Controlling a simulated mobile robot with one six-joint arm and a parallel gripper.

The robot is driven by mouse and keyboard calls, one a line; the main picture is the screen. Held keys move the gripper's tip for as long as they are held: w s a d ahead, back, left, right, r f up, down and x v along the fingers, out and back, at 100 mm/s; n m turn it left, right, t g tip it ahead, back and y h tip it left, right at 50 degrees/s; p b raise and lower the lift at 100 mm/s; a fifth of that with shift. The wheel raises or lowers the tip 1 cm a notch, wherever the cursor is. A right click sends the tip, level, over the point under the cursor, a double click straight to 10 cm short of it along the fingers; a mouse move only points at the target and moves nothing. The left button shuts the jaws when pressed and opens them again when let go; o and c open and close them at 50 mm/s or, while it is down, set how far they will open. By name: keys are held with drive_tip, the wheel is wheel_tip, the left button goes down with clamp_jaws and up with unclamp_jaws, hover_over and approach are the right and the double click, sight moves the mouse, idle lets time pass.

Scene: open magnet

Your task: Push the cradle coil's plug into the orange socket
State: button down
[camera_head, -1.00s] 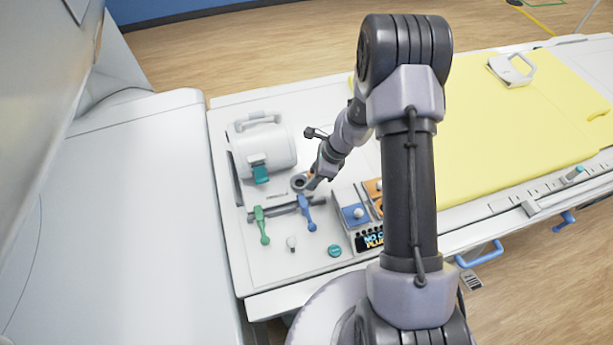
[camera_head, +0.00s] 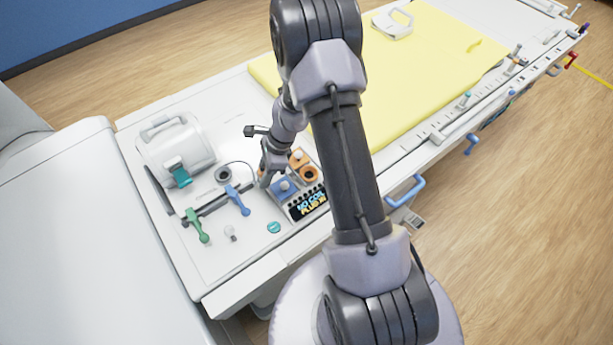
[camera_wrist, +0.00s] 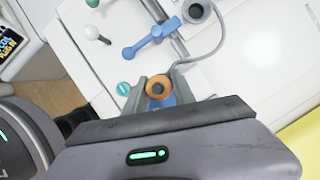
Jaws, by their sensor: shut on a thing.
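My gripper (camera_head: 265,179) hangs beside the blue part of the socket panel in the head view. In the wrist view my gripper (camera_wrist: 160,94) is shut on a plug (camera_wrist: 158,87) with an orange ring and dark centre. A thin grey cable runs from it to a grey ring (camera_wrist: 195,11), which also shows in the head view (camera_head: 223,174). The plug itself is hidden in the head view. The orange socket (camera_head: 310,174), a ring with a dark hole, lies right of my gripper, apart from it. The white cradle coil (camera_head: 178,150) stands at the left.
The panel also has a blue block with a pale knob (camera_head: 283,186), an orange knobbed block (camera_head: 298,158) and a lit display (camera_head: 307,204). Green (camera_head: 198,226) and blue (camera_head: 238,200) levers lie left. A yellow mat (camera_head: 430,60) covers the table beyond.

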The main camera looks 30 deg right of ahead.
drive_tip(key=shift+r, duration=0.1)
wheel_tip(320, 180, up, 8)
drive_tip(key=p, duration=0.6)
drive_tip(key=shift+r, duration=0.15)
drive_tip(key=shift+d, duration=0.15)
drive_tip(key=s+d, duration=0.2)
drive_tip(key=d, duration=1.2)
drive_tip(key=shift+p, duration=0.45)
drive_tip(key=shift+f, duration=0.25)
wheel_tip(320, 180, down, 10)
drive_tip(key=b, duration=0.8)
drive_tip(key=shift+r+b, duration=0.15)
drive_tip(key=shift+b, duration=0.15)
drive_tip(key=shift+s+f+b, duration=0.1)
drive_tip(key=shift+f+b, duration=1.5)
drive_tip(key=shift+f, duration=0.15)
